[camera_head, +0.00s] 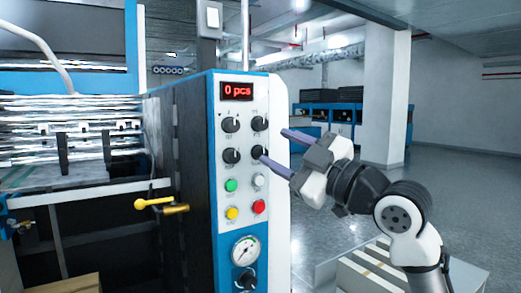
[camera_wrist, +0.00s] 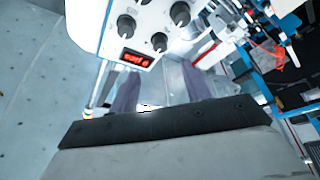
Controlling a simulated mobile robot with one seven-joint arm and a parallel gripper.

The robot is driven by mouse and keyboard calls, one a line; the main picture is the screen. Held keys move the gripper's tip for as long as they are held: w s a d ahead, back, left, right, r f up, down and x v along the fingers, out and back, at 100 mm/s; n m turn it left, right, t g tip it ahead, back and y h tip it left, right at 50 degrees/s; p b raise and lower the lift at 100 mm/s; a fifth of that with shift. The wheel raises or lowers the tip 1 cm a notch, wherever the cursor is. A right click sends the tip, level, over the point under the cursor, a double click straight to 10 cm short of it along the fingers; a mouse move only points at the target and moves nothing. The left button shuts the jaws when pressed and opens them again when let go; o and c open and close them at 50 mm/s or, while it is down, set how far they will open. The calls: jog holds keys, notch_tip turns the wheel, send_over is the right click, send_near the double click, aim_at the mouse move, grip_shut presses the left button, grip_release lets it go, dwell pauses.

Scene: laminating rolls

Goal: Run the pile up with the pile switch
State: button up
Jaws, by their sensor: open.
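The control panel (camera_head: 243,150) is a white face with a blue edge and a red display (camera_head: 237,91) reading "0 pcs". Below the display are black rotary knobs in two rows: upper left (camera_head: 231,125), upper right (camera_head: 260,123), lower left (camera_head: 232,156) and lower right (camera_head: 257,152). Their labels are too small to read, so I cannot tell which is the pile switch. My gripper (camera_head: 274,146) is open and empty at the panel's right side, its lower finger near the lower right knob; contact is unclear. The wrist view shows both fingers (camera_wrist: 160,92) apart, with the panel upside down beyond them.
Below the knobs are green (camera_head: 231,185), white, yellow and red (camera_head: 258,207) buttons, then a gauge (camera_head: 245,251). A yellow handle (camera_head: 155,203) sticks out left of the panel. A slatted pallet (camera_head: 375,268) lies below my arm. Open floor extends at right.

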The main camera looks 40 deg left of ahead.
jog(key=shift+v, duration=1.4)
